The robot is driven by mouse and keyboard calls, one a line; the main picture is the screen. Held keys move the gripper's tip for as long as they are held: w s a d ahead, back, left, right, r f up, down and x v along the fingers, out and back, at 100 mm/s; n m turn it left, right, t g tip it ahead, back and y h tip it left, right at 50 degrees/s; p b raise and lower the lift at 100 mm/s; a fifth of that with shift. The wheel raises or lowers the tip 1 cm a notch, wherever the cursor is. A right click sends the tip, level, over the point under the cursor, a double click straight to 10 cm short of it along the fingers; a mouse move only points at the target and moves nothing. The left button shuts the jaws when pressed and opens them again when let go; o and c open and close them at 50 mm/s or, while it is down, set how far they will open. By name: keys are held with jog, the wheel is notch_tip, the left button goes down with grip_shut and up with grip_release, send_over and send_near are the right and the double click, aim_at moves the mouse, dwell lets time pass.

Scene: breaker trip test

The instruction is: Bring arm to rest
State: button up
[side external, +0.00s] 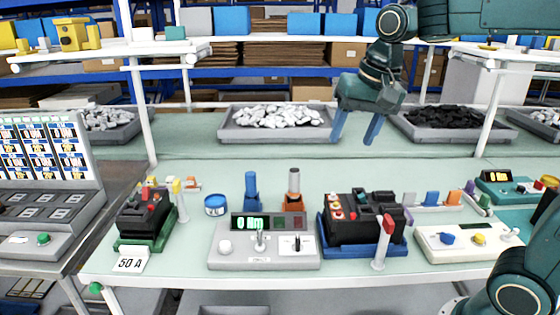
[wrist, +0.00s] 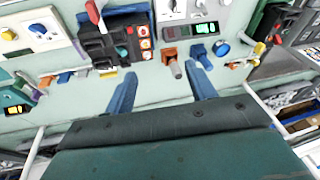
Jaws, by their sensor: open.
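My gripper (side external: 355,128) hangs in the air above the rear part of the bench, its two blue fingers apart and pointing down. In the wrist view my gripper (wrist: 162,92) is open with nothing between its fingers. Below it on the bench, a black breaker (side external: 358,215) sits in a blue holder beside a grey meter box (side external: 262,250) with a lit green display. A smaller black breaker (side external: 140,215) stands on a green base at the left, behind a "50 A" card (side external: 130,264). No object touches the fingers.
A white control box (side external: 465,240) stands to the right of the blue holder. Trays of white pieces (side external: 275,118) and black pieces (side external: 445,122) lie behind. A white shelf post (side external: 488,120) rises right of my gripper. The green bench strip below the fingers is clear.

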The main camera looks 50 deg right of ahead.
jog(key=s+a+f+n+t, duration=0.1)
jog(key=s+f+n, duration=0.1)
jog(key=s, duration=0.5)
jog(key=s+a+f+n+t, duration=0.1)
jog(key=s+f+n, duration=0.2)
jog(key=s+n, duration=0.2)
jog(key=s, duration=0.3)
jog(key=shift+s+a+f, duration=0.25)
jog(key=shift+f, duration=0.05)
jog(key=o, duration=0.7)
jog(key=shift+w, duration=0.1)
jog(key=shift+o, duration=1.3)
jog(key=shift+w+a+r+n, duration=0.1)
jog(key=shift+w+r+n, duration=0.1)
jog(key=shift+w+n, duration=0.1)
jog(key=w+a+r+n+g+y, duration=0.1)
jog(key=w+a+r+n, duration=0.1)
jog(key=w, duration=0.6)
jog(key=w+a+r+n+g+y, duration=0.1)
jog(key=w+r+n, duration=0.1)
jog(key=w, duration=0.5)
jog(key=w+f+n+g, duration=0.1)
jog(key=w+f+n, duration=0.1)
jog(key=w, duration=0.5)
jog(key=w+a+f+n+g, duration=0.1)
jog(key=w+f+n, duration=0.1)
jog(key=w, duration=0.5)
jog(key=shift+a+f+n+g, duration=0.3)
jog(key=shift+f+n, duration=0.1)
jog(key=shift+f, duration=0.35)
